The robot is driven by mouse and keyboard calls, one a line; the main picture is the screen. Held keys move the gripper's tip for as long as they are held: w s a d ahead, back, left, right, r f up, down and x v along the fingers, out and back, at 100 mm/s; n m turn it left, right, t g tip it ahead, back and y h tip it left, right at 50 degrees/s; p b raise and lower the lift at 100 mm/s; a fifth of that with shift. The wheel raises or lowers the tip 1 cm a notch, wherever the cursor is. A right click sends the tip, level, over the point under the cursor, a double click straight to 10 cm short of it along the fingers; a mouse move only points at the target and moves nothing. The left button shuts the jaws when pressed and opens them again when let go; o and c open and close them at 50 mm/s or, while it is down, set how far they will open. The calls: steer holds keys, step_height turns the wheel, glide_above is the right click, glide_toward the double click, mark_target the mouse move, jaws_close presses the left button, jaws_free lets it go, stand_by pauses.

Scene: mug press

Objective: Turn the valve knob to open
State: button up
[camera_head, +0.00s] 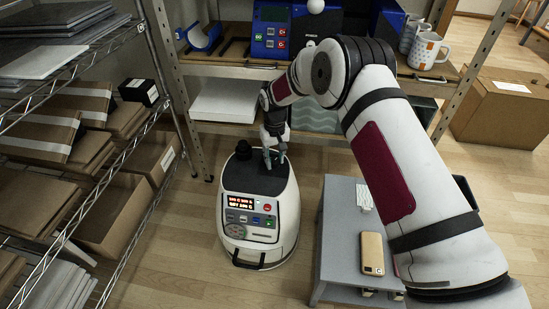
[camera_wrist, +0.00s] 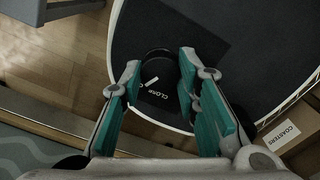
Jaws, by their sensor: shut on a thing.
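The valve knob (camera_wrist: 158,62) is a dark round piece on the black top of a white machine, seen in the wrist view. Lettering that seems to read "CLOSE" and a short white mark lie beside it. My gripper (camera_wrist: 159,60) has its teal fingers on either side of the knob and is shut on it. In the head view my gripper (camera_head: 274,163) reaches down to the top of the white machine (camera_head: 231,209), and the knob between the fingers is hard to make out. The machine's front has a lit red display, several buttons and a black handle.
A grey table (camera_head: 343,244) with a tan phone-like item (camera_head: 372,254) stands to the right. A wire shelf with boxes (camera_head: 111,216) is at the left, and a metal shelf (camera_head: 226,72) is behind.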

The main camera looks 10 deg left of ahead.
mark_target(274, 160)
steer(key=o, duration=1.2)
step_height(274, 160, up, 12)
